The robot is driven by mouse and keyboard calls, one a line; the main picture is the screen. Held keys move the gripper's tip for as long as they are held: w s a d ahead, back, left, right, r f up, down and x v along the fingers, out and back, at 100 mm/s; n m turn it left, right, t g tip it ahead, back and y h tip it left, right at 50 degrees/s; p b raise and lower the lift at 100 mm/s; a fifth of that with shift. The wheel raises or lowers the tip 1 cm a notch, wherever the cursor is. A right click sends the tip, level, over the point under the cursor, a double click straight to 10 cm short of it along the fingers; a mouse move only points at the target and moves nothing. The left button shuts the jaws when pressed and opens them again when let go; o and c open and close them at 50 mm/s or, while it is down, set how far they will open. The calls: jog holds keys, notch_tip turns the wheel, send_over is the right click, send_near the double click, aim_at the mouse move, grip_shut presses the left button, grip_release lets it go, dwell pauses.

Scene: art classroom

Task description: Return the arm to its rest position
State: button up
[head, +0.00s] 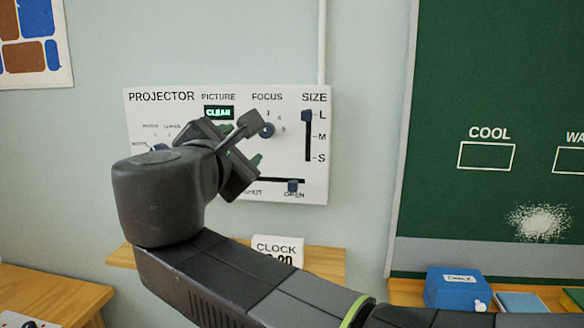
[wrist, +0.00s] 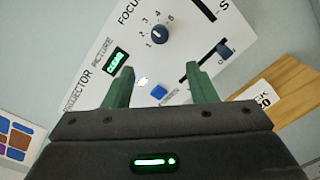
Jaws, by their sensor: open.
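My arm reaches up from the bottom right in the head view and bends toward the wall. My gripper (head: 243,146) is open and empty in front of the white projector panel (head: 145,107), hiding part of its middle. In the wrist view my gripper (wrist: 159,72) shows two green fingers apart, with the panel (wrist: 105,85) beyond them and a blue button (wrist: 158,92) seen between them. I cannot tell the exact gap to the panel.
The picture display (head: 219,112) reads CLEAR. The focus knob (head: 266,130) is close beside my gripper in the picture. The size slider (head: 307,116) is at L, the lower slider (head: 293,186) near OPEN. A clock (head: 277,247) stands on a wooden shelf (head: 325,262) below. A chalkboard (head: 480,70) is at right.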

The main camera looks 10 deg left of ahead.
aim_at(265, 133)
jog(key=shift+w+d+f, duration=0.1)
jog(key=shift+w+d, duration=0.05)
jog(key=shift+w, duration=2)
jog(key=shift+w+d, duration=0.1)
jog(key=shift+w, duration=2.1)
jog(key=shift+w+d+f, duration=0.1)
jog(key=shift+w+d, duration=0.05)
jog(key=shift+w, duration=2)
jog(key=s, duration=1.3)
jog(key=w+n+p, duration=0.2)
jog(key=w+p, duration=0.2)
jog(key=w+n+p, duration=0.3)
jog(key=w+p, duration=0.1)
jog(key=w, duration=0.1)
jog(key=w+n+p, duration=0.3)
jog(key=w+p, duration=0.1)
jog(key=shift+w+r, duration=0.15)
jog(key=shift+n+p, duration=0.3)
jog(key=shift+p, duration=0.05)
jog(key=shift+f, duration=0.2)
